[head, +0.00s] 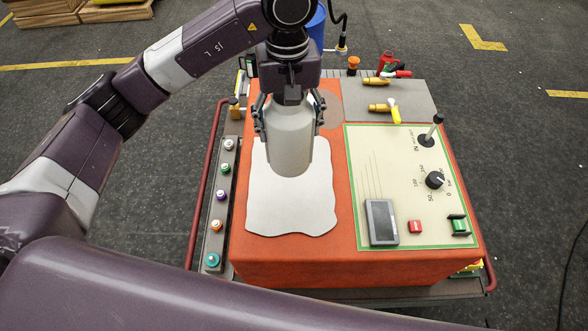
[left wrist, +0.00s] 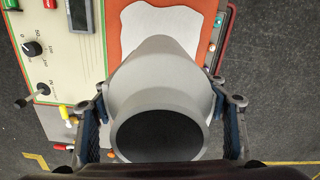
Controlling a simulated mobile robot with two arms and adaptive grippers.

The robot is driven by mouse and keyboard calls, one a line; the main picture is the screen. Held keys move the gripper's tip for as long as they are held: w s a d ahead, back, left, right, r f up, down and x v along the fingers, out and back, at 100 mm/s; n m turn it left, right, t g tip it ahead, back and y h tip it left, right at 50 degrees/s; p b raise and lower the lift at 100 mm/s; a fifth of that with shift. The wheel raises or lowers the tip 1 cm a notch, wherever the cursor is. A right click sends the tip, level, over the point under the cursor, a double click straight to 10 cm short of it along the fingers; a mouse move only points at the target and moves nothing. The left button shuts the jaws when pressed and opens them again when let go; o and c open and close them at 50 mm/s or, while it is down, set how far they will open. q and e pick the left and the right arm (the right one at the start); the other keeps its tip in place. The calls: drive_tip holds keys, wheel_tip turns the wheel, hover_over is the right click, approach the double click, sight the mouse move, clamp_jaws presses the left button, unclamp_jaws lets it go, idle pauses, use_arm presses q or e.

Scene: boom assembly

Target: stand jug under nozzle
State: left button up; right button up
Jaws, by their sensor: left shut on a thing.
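A plain grey jug (head: 291,140) with a wide dark round opening (left wrist: 158,135) is between the fingers of my left gripper (head: 290,122). The fingers press on both its sides, and it also shows in the left wrist view (left wrist: 160,75). It looks upright, over the white sheet (head: 290,210) on the orange cart top; I cannot tell whether its base touches. A dark hose with a brass-coloured end (head: 341,46), perhaps the nozzle, hangs behind the cart. A round brownish patch (head: 332,108) is partly hidden behind the gripper. My right gripper is not in view.
A control panel (head: 405,190) with a knob, lever, buttons and a dark display box (head: 381,222) lies right. Coloured buttons line the left rail (head: 219,209). A blue barrel (head: 317,28) stands behind.

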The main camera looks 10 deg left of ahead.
use_arm(q)
wheel_tip(320, 180, down, 4)
drive_tip(key=shift+s+f+p, duration=0.1)
drive_tip(key=shift+f+p, duration=0.05)
drive_tip(key=shift+p, duration=0.35)
wheel_tip(320, 180, down, 8)
drive_tip(key=shift+r+p, duration=0.1)
drive_tip(key=shift+p, duration=0.8)
drive_tip(key=f, duration=0.2)
drive_tip(key=f+p, duration=0.1)
drive_tip(key=f, duration=0.1)
drive_tip(key=shift+w+f, duration=0.2)
drive_tip(key=shift+f, duration=0.1)
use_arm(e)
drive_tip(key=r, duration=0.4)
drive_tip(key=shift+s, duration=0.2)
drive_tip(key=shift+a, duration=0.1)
use_arm(q)
drive_tip(key=shift+f, duration=0.2)
drive_tip(key=o, duration=1.3)
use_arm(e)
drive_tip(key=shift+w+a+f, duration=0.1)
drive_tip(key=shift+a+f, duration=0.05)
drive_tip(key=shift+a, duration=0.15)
